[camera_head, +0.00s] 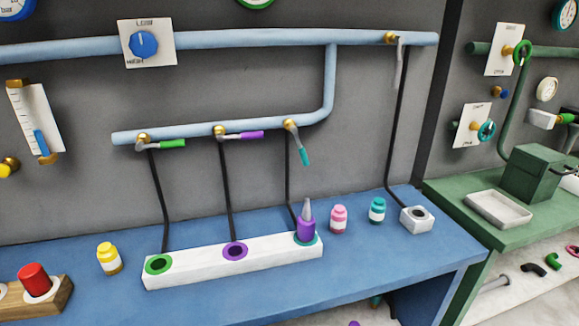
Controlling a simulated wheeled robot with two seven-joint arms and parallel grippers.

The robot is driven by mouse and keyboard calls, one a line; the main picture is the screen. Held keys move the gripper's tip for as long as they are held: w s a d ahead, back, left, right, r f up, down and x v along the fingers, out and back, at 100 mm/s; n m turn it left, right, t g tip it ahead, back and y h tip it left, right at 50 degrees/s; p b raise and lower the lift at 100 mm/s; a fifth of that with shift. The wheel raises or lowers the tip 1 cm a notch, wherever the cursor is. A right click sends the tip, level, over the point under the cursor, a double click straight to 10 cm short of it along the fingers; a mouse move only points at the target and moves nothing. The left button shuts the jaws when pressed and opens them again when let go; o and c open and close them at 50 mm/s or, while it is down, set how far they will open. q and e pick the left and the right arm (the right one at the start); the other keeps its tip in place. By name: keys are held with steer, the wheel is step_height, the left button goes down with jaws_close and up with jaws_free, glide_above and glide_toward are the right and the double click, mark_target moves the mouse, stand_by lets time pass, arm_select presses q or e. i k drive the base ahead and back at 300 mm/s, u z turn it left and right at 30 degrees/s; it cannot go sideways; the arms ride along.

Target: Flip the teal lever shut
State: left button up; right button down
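The teal lever (304,155) is on a brass valve (291,124) at the lower blue pipe, and it points down and slightly right. The green lever (172,144) and the purple lever (250,135) lie roughly along the same pipe, pointing right. A black hose (288,177) runs from the teal lever's valve down to the white block (196,266), behind a purple bottle with a grey nozzle (306,225) that stands in the teal ring. Neither of my grippers is in view.
Pink (339,219), teal (377,210) and yellow (109,258) bottles stand on the blue table (390,254). A grey-handled valve (397,63) hangs from the upper pipe (270,40). A green bench (459,198) with a white tray (497,209) is at right. The space before the teal lever looks clear.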

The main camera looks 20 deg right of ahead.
mark_target(302, 150)
steer(key=k, duration=1.25)
steer(key=u, duration=0.6)
steer(key=i, duration=1.4)
steer(key=z, duration=0.45)
